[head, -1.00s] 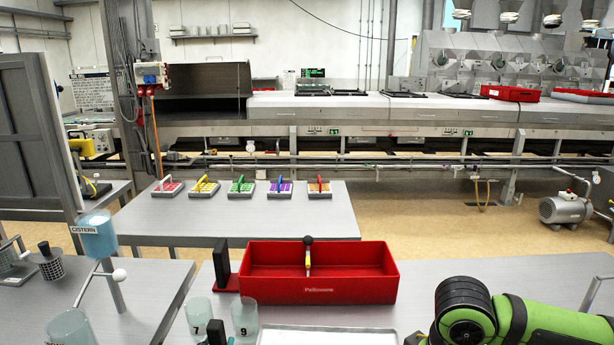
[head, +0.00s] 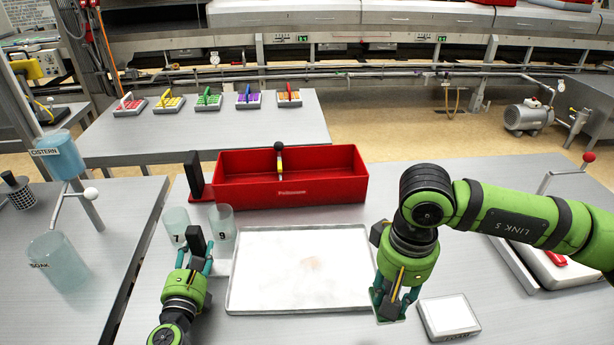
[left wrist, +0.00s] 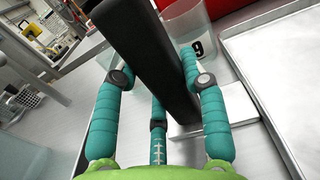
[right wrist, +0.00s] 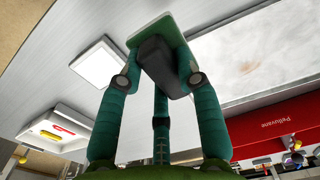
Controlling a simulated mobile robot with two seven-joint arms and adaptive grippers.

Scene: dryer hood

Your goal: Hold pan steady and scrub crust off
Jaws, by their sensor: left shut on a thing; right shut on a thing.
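The pan (head: 255,290) is a shallow metal tray, whitish inside, with a small brown crust patch (head: 313,263) near its middle. My left gripper (head: 194,258) is shut on a black upright handle (head: 196,243) at the pan's left side. In the left wrist view the handle (left wrist: 150,60) stands between the fingers, beside a metal tab reaching the pan's rim. My right gripper (head: 392,303) is shut on a scrubber with a dark grip (right wrist: 160,62) and a flat green pad (right wrist: 160,32). It is at the pan's right edge, off the crust; contact below the pad is unclear.
A red box (head: 290,190) marked Pelluvane stands behind the pan. Clear cups numbered 7 (head: 176,226) and 9 (head: 222,222) stand near the left gripper. A white-topped square block (head: 449,315) lies right of the right gripper. Several coloured-handled blocks sit on the table behind.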

